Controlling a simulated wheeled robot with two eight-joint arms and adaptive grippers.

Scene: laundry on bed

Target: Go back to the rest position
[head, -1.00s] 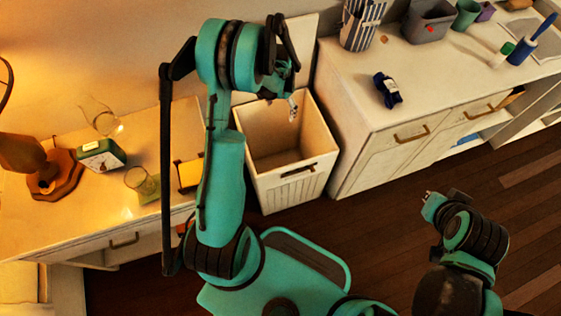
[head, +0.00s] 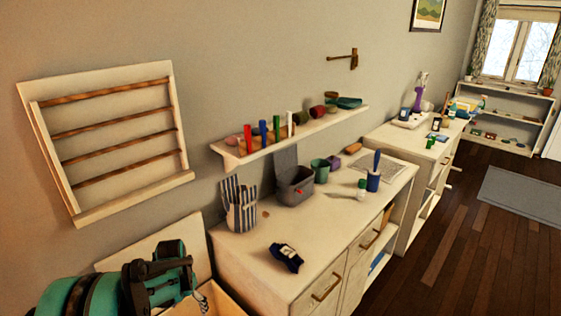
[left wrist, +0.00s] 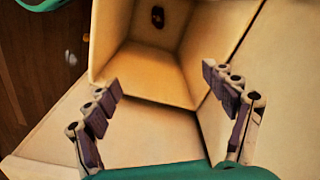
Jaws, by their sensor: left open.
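My left gripper (head: 198,296) is at the bottom left of the head view, in front of the raised pale lid (head: 165,243) of the white bin (head: 230,302). In the left wrist view my left gripper (left wrist: 161,82) has its two fingers spread wide, with nothing between them. Past the fingers, that view looks into the bin (left wrist: 140,75), whose inside looks empty apart from a dark handle slot. My right gripper is outside both views.
A white cabinet (head: 250,262) stands right of the bin, with a dark blue folded cloth (head: 286,257), a striped holder (head: 240,205) and a grey bin (head: 295,186) on top. A wall shelf (head: 300,135) and a drying rack (head: 110,140) hang above. Wooden floor (head: 450,235) lies open at the right.

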